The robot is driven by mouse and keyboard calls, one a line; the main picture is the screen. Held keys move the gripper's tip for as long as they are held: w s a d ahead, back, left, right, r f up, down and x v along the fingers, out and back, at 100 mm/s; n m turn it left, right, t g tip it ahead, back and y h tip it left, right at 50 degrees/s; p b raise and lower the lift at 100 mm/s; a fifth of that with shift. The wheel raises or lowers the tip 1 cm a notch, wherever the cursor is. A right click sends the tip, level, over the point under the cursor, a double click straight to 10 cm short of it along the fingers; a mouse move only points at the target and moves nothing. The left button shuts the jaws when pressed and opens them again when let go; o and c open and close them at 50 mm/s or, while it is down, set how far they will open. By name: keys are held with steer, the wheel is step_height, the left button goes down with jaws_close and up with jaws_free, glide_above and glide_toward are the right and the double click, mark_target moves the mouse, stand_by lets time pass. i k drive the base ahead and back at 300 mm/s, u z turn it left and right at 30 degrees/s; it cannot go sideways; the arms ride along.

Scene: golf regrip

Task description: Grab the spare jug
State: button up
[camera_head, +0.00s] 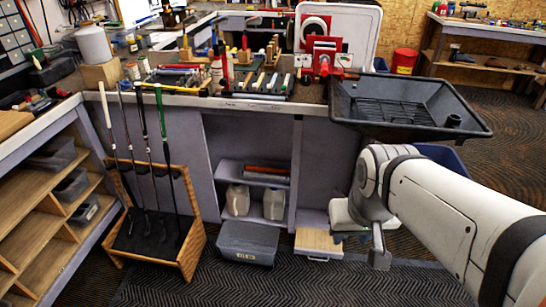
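Two whitish jugs stand side by side on the lower shelf of the open cabinet under the workbench: a left jug (237,200) and a right jug (274,204). Both have small handles or necks at the top. I cannot tell which is the spare one. My gripper (362,246) hangs at the end of my white arm, to the right of the cabinet and clear of both jugs. I see no jug in it. A grey finger-like part points down, but the view does not show the gap between the fingers.
A grey lidded bin (247,242) stands on the floor in front of the jugs. A wooden rack (186,240) with golf clubs is at left. A black wash tray (410,105) juts out above my arm. The patterned floor in front is clear.

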mark_target(274, 201)
steer(key=u, duration=0.25)
steer(key=i, duration=1.2)
steer(key=u, duration=0.05)
